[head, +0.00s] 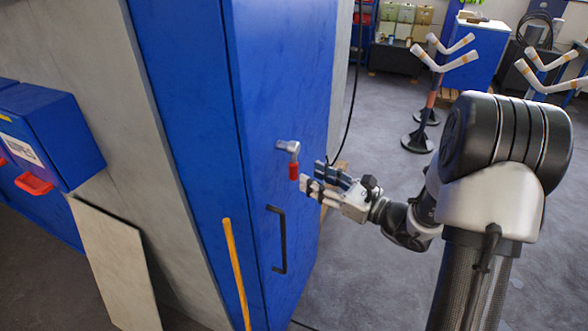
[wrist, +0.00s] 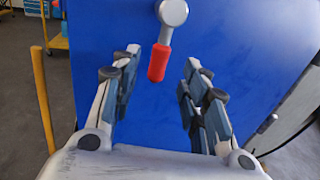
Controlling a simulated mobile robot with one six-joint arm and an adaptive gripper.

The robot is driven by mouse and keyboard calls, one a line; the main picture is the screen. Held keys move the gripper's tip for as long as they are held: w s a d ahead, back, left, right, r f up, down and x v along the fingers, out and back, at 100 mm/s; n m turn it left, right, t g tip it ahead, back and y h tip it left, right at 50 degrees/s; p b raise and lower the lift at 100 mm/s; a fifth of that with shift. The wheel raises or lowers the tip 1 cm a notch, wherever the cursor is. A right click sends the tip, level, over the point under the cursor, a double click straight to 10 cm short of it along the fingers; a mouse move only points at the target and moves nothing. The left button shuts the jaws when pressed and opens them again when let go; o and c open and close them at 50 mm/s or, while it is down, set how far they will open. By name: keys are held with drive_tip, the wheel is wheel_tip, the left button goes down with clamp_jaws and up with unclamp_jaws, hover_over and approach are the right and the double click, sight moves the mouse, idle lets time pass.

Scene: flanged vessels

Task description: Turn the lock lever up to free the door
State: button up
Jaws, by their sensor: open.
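The lock lever (head: 293,163) is on the blue door (head: 282,95). It has a grey metal hub and a red grip, and the grip hangs down. In the wrist view the lever's red grip (wrist: 159,62) shows at the top middle, ahead of the fingers and between their lines. My gripper (head: 312,183) is open and empty, just right of and slightly below the grip. Its two fingers also show in the wrist view (wrist: 160,80), with clear space between them. The door looks shut. A black door handle (head: 278,240) is below the lever.
A yellow pole (head: 236,275) stands upright left of the door handle. A grey board (head: 118,265) leans at the lower left, near a blue box with a red handle (head: 33,184). White-armed stands (head: 420,130) are at the back right.

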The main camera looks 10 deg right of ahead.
sight(297, 169)
drive_tip(key=x, duration=0.7)
drive_tip(key=shift+w+a, duration=0.1)
drive_tip(key=shift+w, duration=0.1)
drive_tip(key=shift+c, duration=0.3)
clamp_jaws()
